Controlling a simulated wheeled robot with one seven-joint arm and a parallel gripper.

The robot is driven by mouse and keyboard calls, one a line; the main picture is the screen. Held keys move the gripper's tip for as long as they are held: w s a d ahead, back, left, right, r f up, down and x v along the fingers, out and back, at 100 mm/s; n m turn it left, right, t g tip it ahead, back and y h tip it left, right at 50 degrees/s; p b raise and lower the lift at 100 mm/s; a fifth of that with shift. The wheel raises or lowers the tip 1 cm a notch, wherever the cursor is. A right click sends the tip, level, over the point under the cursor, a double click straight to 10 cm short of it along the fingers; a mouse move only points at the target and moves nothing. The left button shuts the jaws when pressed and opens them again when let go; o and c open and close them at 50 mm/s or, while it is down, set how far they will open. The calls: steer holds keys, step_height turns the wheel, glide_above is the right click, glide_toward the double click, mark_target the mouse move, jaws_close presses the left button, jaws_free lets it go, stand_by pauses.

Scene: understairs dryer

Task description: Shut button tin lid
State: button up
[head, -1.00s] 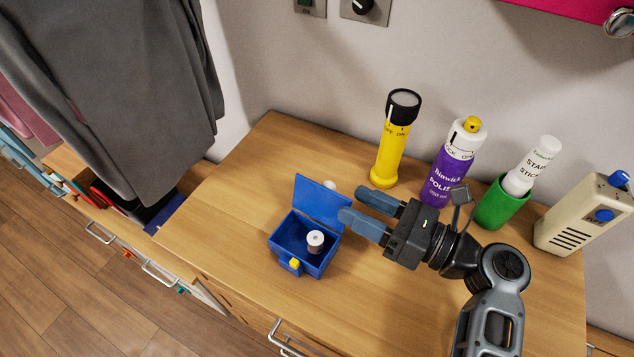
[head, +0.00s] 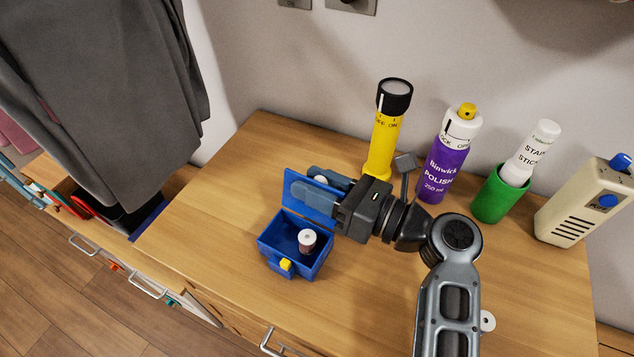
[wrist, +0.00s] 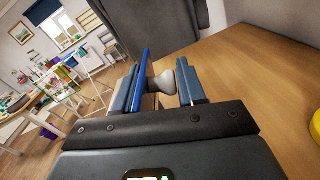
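The button tin is a small blue box (head: 274,242) on the wooden top, with a yellow catch (head: 286,264) at its front. Its blue lid (head: 318,219) stands up, open, at the back edge. A spool-like white and brown piece (head: 307,241) is inside the tin. My gripper (head: 303,181) is open, with one finger in front of the lid and the other behind it. In the wrist view, the lid (wrist: 146,70) is edge-on between the fingers, close to the left one. A pale rounded piece (wrist: 163,82) also lies between the fingers, behind the lid.
A yellow torch (head: 383,140), a purple polish can (head: 447,160), a green cup (head: 492,200) with a white stick, and a cream box (head: 575,205) stand along the back. Grey cloth (head: 95,90) hangs at left. The wooden top left of the tin is clear.

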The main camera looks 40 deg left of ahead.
jaws_close()
